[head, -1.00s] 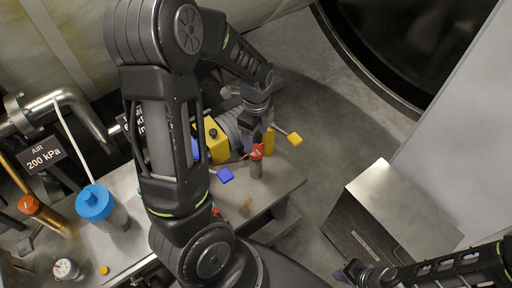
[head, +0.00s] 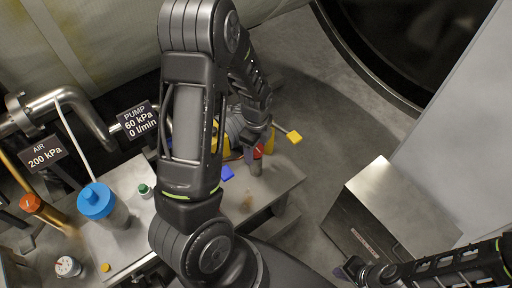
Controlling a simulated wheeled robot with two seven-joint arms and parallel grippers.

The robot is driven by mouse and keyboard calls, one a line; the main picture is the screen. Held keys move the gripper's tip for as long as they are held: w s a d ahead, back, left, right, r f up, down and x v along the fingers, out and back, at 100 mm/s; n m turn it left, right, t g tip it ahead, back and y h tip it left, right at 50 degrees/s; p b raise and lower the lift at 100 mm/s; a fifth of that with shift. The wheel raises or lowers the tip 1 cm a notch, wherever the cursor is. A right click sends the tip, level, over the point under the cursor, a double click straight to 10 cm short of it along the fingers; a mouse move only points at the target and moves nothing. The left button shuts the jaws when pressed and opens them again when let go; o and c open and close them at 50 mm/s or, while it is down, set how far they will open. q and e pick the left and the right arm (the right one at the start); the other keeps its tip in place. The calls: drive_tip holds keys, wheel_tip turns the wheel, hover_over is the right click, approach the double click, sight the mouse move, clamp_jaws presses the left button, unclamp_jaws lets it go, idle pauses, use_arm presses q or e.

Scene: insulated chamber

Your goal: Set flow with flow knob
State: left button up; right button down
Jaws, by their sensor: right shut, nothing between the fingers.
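My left arm reaches over the bench from the bottom, and my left gripper (head: 252,150) points down beside a red-topped knob (head: 257,153) on a grey post. The fingers overlap the knob's left side in the head view; I cannot tell whether they touch it or how far they are open. No knob has a readable flow label. A sign (head: 138,120) reads "PUMP 60 kPa 0 l/min". My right gripper (head: 350,268) is shut and empty at the lower right, away from the bench.
A yellow-tipped lever (head: 294,137) and a blue tip (head: 227,173) flank the red knob. A blue-capped bottle (head: 97,203), green knob (head: 144,190), orange cap (head: 31,203) and gauge (head: 68,267) stand left. A metal box (head: 395,215) stands right.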

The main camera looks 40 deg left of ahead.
use_arm(q)
drive_tip(key=c, duration=1.3)
